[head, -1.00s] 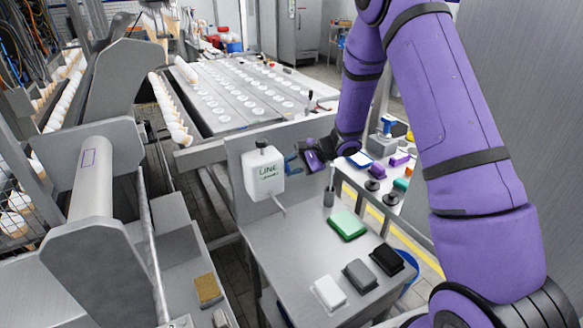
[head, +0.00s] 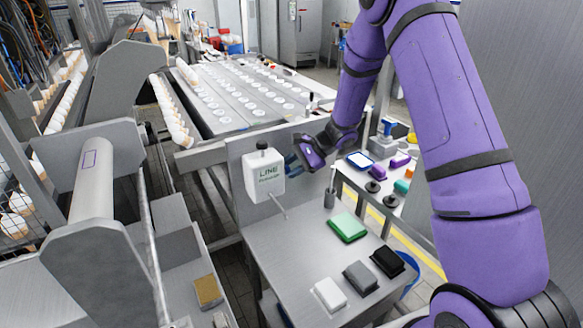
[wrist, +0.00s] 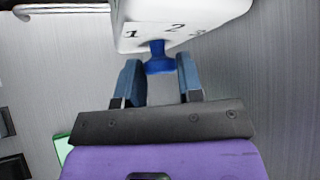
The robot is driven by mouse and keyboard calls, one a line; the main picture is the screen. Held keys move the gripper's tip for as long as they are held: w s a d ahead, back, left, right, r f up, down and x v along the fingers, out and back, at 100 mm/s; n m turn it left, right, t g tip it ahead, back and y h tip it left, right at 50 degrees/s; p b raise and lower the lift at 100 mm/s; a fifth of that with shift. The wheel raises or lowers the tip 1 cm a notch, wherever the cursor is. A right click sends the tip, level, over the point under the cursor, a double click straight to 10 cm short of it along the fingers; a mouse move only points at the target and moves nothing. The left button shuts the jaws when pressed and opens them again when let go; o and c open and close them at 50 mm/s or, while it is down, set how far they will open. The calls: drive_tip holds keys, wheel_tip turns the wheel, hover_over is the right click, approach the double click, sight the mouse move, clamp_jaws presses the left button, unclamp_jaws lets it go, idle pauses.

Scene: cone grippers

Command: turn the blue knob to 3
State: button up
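The blue knob (wrist: 158,58) sticks out of the white box (wrist: 185,22), which has the numbers 1, 2 and 3 printed beside it. The 3 is partly cut off by shadow and angle. My gripper (wrist: 160,78) is open, with one blue finger on each side of the knob. The fingertips are at about the knob's outer end, with gaps visible on both sides. I cannot make out which number the knob points to. In the head view the box (head: 264,176) stands on a grey panel, my gripper (head: 291,161) is at its right side, and the knob is hidden.
A metal rod (head: 279,207) juts out below the box. A dark cup with a stick (head: 330,197) stands to the right. A green pad (head: 348,227) and white, grey and black blocks lie on the grey table (head: 290,255). The table's middle is clear.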

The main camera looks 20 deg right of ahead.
drive_tip(key=o, duration=0.4)
drive_tip(key=s+d+f+n+t+y, duration=0.1)
drive_tip(key=s+d+n+t+y, duration=0.5)
drive_tip(key=d, duration=0.4)
drive_tip(key=s+a+r+n+g, duration=0.2)
drive_tip(key=s+a+r+g, duration=0.15)
drive_tip(key=r, duration=0.25)
drive_tip(key=s+a+r+n+g, duration=0.2)
drive_tip(key=s+a+r, duration=0.15)
drive_tip(key=r, duration=0.25)
drive_tip(key=s+a+r+n+g+h, duration=0.1)
drive_tip(key=s+r, duration=0.2)
drive_tip(key=s+a+r+n+g+h, duration=0.1)
drive_tip(key=s+r+g+h, duration=0.1)
drive_tip(key=s+r, duration=0.1)
drive_tip(key=s+a+r+n+g+h, duration=0.1)
drive_tip(key=s+r+g, duration=0.1)
drive_tip(key=s+r, duration=0.1)
drive_tip(key=shift+s+a+r+h, duration=0.1)
drive_tip(key=shift+s+h, duration=0.1)
drive_tip(key=shift+s, duration=0.25)
drive_tip(key=shift+s+a+r+h, duration=0.1)
drive_tip(key=shift+s+h, duration=0.1)
drive_tip(key=shift+s, duration=0.2)
idle(0.6)
